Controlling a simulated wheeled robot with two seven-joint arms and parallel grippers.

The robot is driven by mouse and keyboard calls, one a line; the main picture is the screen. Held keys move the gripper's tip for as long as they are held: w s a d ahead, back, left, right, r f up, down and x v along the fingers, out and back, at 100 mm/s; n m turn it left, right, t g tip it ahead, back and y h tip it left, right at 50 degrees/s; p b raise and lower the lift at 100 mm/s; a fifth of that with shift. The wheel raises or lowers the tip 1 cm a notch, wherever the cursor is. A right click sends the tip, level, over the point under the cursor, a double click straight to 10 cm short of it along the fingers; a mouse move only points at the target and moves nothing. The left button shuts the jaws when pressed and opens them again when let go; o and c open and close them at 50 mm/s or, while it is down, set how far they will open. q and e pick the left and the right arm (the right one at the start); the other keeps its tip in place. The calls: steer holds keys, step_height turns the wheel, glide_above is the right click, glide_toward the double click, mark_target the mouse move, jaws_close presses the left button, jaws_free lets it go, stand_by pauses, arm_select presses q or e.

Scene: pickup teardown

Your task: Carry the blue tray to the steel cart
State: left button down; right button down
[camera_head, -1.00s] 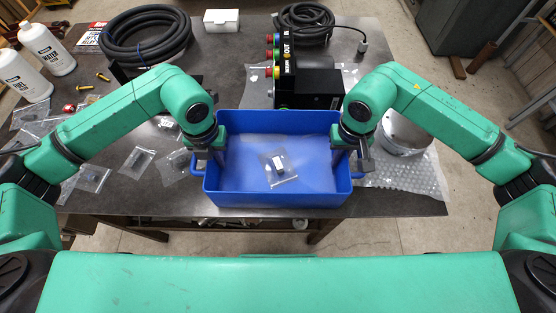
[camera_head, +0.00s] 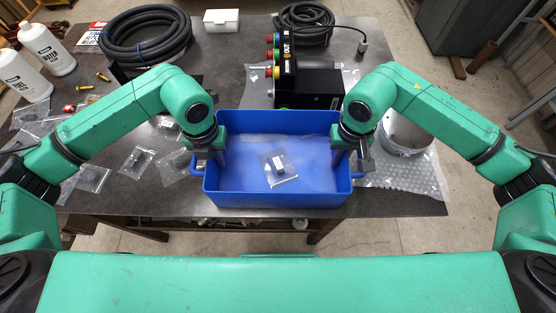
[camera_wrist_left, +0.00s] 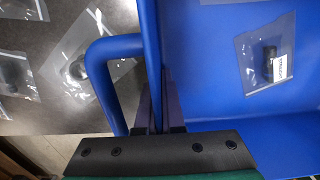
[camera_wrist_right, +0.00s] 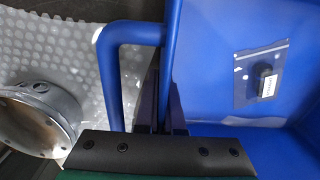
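The blue tray (camera_head: 275,199) is at the front middle of the dark table, upright, between my two arms. A clear bag with a small dark part (camera_head: 279,168) lies in it. My left gripper (camera_head: 213,160) has its fingers close on both faces of the tray's left wall, beside the loop handle (camera_wrist_left: 97,75). My right gripper (camera_head: 348,158) holds the right wall the same way, beside the other handle (camera_wrist_right: 110,80). Both look shut on the wall. I cannot tell whether the tray's base touches the table. I cannot make out a steel cart in these views.
Small clear bags (camera_head: 138,162) lie left of the tray. A black box with coloured buttons (camera_head: 308,88) stands just behind it. A round metal part (camera_head: 405,135) on bubble wrap lies to the right. A coiled hose (camera_head: 145,38) and white bottles (camera_head: 22,75) are farther back.

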arm_select(q)
steer(key=shift+r, duration=0.1)
arm_select(e)
steer(key=shift+r, duration=0.1)
stand_by(0.3)
